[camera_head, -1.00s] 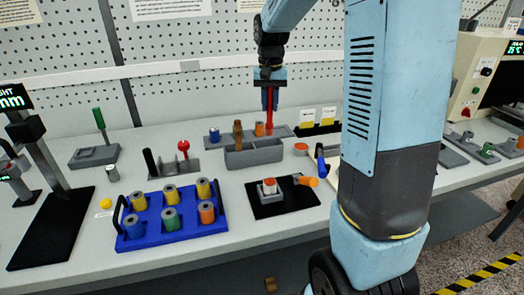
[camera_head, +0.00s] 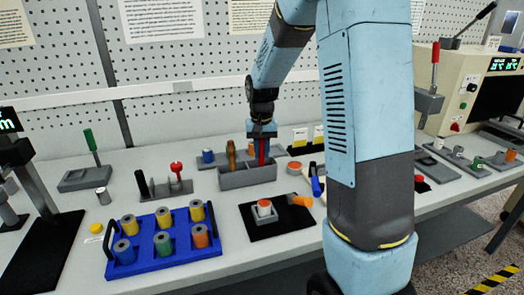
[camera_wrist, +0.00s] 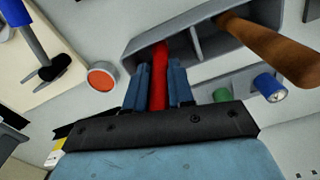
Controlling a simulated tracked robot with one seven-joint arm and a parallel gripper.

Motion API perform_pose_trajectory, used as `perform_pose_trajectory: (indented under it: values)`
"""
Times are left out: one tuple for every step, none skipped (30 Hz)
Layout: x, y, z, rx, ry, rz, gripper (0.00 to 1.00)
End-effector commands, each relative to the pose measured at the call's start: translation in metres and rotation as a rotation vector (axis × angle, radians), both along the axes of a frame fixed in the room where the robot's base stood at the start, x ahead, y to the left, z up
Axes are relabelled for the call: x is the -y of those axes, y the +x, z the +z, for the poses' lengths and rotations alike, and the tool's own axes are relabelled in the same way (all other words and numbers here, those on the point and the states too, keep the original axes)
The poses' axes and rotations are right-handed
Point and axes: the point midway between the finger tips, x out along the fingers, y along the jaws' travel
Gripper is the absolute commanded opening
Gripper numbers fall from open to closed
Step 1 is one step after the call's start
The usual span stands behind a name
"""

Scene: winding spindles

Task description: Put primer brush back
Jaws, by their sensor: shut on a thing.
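My gripper (camera_head: 262,140) is shut on the red handle of a brush (camera_head: 262,153), which I take for the primer brush. The handle is upright, and its lower end is hidden inside the right part of the grey divided holder (camera_head: 247,180). The wrist view also shows the red handle (camera_wrist: 158,65) between the blue fingers (camera_wrist: 158,88), running into one compartment of the holder (camera_wrist: 140,45). Bristles are hidden. I cannot tell whether it touches the bottom. A brown wooden handle (camera_head: 231,154) stands in the holder's compartment to the left.
A blue spool tray (camera_head: 150,262) stands front left. A black mat (camera_head: 285,229) with a small grey block lies in front of the holder. A hammer-like tool with a blue handle (camera_head: 316,186) and a round red-topped pot (camera_head: 294,167) are to the right. Spools stand behind.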

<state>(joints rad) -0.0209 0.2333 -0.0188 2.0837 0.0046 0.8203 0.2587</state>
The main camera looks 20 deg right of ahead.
Motion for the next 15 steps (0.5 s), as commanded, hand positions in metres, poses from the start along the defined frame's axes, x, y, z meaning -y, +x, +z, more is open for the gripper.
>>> perform_pose_trajectory:
  values:
    - [0.0000, 0.0001, 0.0002, 0.000, 0.000, 0.000, 0.00]
    - [0.0000, 0.0001, 0.0002, 0.000, 0.000, 0.000, 0.00]
    - [0.0000, 0.0001, 0.0001, 0.000, 0.000, 0.000, 0.00]
    - [0.0000, 0.0000, -0.0004, 0.000, 0.000, 0.000, 0.00]
    - [0.0000, 0.0000, -0.0010, 0.000, 0.000, 0.000, 0.00]
    - [0.0000, 0.0000, -0.0021, 0.000, 0.000, 0.000, 0.00]
    - [0.0000, 0.0000, -0.0020, 0.000, 0.000, 0.000, 0.25]
    - [0.0000, 0.0001, -0.0019, 0.000, 0.000, 0.000, 0.27]
    - [0.0001, 0.0001, -0.0019, 0.000, 0.000, 0.000, 0.31]
    - [0.0001, 0.0001, -0.0018, 0.000, 0.000, 0.000, 0.34]
    - [0.0001, 0.0000, -0.0018, 0.000, 0.000, 0.000, 0.37]
    - [0.0001, 0.0001, -0.0018, 0.000, 0.000, 0.000, 0.41]
    - [0.0001, 0.0001, -0.0018, 0.000, 0.000, 0.000, 0.44]
    - [0.0002, 0.0001, -0.0018, 0.000, 0.000, 0.000, 0.47]
    - [0.0002, 0.0001, -0.0018, 0.000, 0.000, 0.000, 0.48]
